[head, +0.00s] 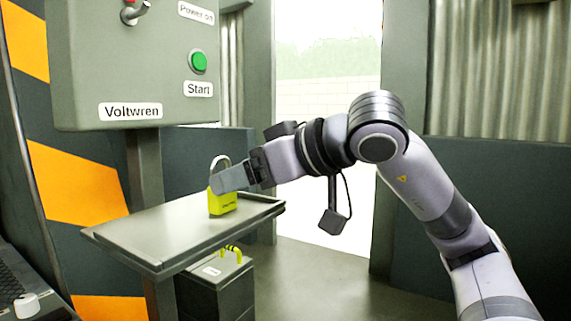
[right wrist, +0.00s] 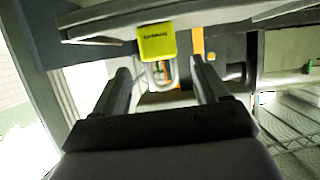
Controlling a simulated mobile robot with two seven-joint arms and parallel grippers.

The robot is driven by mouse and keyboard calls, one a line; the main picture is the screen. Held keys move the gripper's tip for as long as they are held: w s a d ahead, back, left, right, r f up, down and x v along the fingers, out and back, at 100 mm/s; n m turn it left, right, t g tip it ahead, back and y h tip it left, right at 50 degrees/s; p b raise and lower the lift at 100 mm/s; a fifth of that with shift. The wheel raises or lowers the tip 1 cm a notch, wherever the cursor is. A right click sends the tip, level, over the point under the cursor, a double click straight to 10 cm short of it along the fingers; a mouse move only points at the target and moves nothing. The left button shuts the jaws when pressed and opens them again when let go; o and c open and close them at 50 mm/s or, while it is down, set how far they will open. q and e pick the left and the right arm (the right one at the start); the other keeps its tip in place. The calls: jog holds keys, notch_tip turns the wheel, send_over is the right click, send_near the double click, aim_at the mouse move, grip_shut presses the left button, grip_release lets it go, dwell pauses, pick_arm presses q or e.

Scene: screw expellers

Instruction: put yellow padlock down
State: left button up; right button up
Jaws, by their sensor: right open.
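The yellow padlock (head: 222,204) stands upright on the grey shelf (head: 150,240), near its back right part, with its shackle up. In the right wrist view the padlock (right wrist: 157,42) appears body up, at the edge of the shelf (right wrist: 215,14), with its shackle pointing toward my gripper. My right gripper (head: 222,181) reaches in from the right at the padlock's upper part and hides some of it. In the right wrist view my gripper's fingers (right wrist: 163,85) are apart, one on each side of the shackle, with a gap to both. My left gripper is out of view.
A grey control box (head: 130,60) with a green Start button (head: 199,62) hangs above the shelf. A dark box (head: 215,275) with a yellow-green handle stands below it. The shelf's left part is bare. An open doorway (head: 320,210) lies behind my arm.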

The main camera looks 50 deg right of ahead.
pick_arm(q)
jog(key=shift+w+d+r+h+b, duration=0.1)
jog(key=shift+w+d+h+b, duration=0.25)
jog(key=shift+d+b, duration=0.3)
pick_arm(e)
jog(key=v, duration=0.9)
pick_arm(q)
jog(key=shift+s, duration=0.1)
